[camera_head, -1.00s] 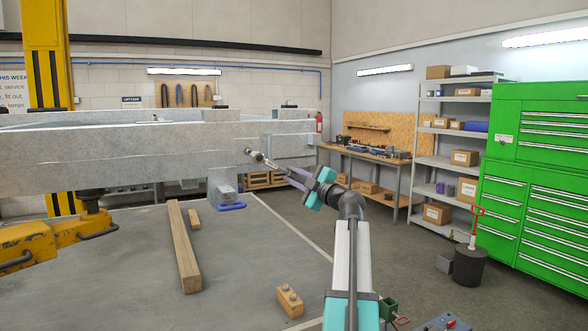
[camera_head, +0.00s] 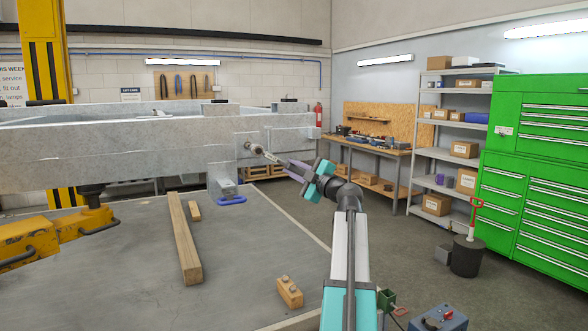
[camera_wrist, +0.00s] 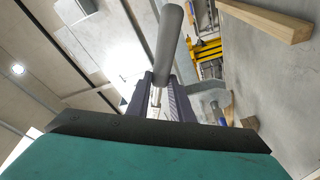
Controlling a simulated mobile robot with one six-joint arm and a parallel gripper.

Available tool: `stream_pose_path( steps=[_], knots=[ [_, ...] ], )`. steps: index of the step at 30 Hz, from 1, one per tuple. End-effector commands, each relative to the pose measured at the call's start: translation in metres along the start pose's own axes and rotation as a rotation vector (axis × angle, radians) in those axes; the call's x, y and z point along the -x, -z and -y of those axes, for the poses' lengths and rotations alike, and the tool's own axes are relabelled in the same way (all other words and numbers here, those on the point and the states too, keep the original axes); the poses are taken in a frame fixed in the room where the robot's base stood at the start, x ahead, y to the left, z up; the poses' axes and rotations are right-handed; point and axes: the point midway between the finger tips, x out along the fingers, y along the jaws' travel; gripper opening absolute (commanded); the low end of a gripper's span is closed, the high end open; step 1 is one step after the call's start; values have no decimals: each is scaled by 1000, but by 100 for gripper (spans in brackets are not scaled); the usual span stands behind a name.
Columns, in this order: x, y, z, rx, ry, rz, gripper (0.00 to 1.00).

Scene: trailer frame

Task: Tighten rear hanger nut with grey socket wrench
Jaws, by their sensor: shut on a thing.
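My gripper (camera_head: 288,166) is shut on the grey socket wrench (camera_head: 268,155), which sticks out from between the fingers towards the trailer frame (camera_head: 150,148). In the wrist view, the fingers (camera_wrist: 158,98) close on a thin bright shaft, and a thick grey cylinder, part of the wrench (camera_wrist: 169,45), extends beyond them. In the head view, the wrench's far end is at a small round fitting (camera_head: 248,146) on the side of the frame near its right end. The nut itself is hidden or too small to make out, and I cannot tell whether the socket is seated on it.
A wooden beam (camera_head: 184,238) and small wooden blocks (camera_head: 290,291) lie on the grey surface below the frame. A yellow lift arm (camera_head: 50,235) supports the frame at left. Green cabinets (camera_head: 545,170) stand at right.

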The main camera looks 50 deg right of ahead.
Motion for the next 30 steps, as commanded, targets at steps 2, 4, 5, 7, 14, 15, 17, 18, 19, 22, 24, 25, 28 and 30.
stream_pose_path(
  steps=[2, 4, 5, 7, 14, 15, 17, 18, 19, 22, 24, 25, 28, 30],
  knots=[
    [-3, 1, -3, -2, -1, -1, 0],
    [-6, 0, -3, -2, -2, -1, 0],
    [-7, -1, -4, -2, -2, 0, 0],
    [-9, -2, -4, -2, -2, 1, 0],
    [-18, -7, 0, 0, -2, 1, 0],
    [-19, -7, 0, 0, -2, 0, 0],
    [-21, -7, 0, -1, -3, 0, 0],
    [-22, -7, 0, -1, -3, 0, 0],
    [-23, -7, 0, -1, -3, 0, 0],
    [-26, -8, 0, 0, -2, 0, 0],
    [-28, -8, 0, 0, -2, 0, 0],
    [-28, -8, 0, 0, -2, 0, 0],
    [-30, -9, 0, 0, -2, 1, 0],
    [-31, -8, -1, 0, -2, 1, 0]
  ],
)
